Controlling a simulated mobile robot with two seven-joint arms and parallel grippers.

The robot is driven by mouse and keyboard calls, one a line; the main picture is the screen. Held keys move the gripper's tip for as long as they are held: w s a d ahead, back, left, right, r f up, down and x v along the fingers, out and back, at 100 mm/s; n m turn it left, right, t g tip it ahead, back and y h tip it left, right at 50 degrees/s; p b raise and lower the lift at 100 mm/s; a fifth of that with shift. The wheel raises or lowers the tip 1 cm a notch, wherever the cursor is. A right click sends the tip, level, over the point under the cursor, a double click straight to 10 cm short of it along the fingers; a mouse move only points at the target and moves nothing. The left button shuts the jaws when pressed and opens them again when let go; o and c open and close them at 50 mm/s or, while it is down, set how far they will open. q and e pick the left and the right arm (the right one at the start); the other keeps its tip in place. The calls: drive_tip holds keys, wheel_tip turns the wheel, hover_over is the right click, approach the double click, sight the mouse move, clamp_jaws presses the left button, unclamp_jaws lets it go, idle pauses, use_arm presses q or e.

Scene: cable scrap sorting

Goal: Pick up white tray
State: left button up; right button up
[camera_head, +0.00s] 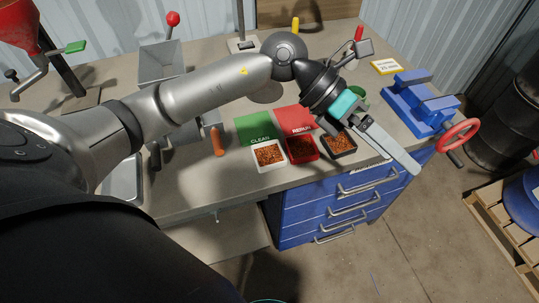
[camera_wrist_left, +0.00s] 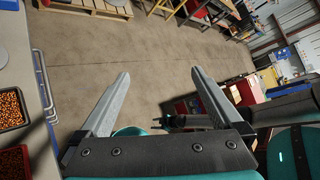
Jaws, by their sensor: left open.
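The white tray (camera_head: 273,168) sits on the grey bench near its front edge, in front of the green CLEAN mat. It holds copper-coloured scrap. My left gripper (camera_head: 403,165) is open, beyond the bench's front edge and well to the right of the white tray. In the left wrist view the left gripper (camera_wrist_left: 160,73) shows two spread fingers with only floor between them. The white tray is not visible in that view.
A red tray (camera_head: 303,160) and a black tray (camera_head: 351,151) with scrap stand right of the white one. A stripper with an orange handle (camera_head: 217,142) is to its left. A blue vice (camera_head: 415,100) stands at the bench's right end. Blue drawers (camera_head: 310,217) are below.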

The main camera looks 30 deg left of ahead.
use_arm(q)
drive_tip(key=w+a+f+m+y, duration=0.1)
drive_tip(key=a+f+y, duration=0.15)
drive_tip(key=a, duration=0.25)
drive_tip(key=w+a+f+y, duration=0.1)
drive_tip(key=a+f+y, duration=0.1)
drive_tip(key=a+y, duration=0.15)
drive_tip(key=n+y, duration=0.1)
drive_tip(key=y, duration=0.5)
hover_over(269, 156)
wheel_tip(269, 156, down, 9)
drive_tip(key=shift+s+a+b, duration=0.1)
drive_tip(key=shift+a+b, duration=0.05)
drive_tip(key=shift+b, duration=0.2)
drive_tip(key=shift+f, duration=3)
drive_tip(key=c, duration=1.1)
drive_tip(key=shift+c, duration=0.2)
drive_tip(key=shift+r, duration=0.2)
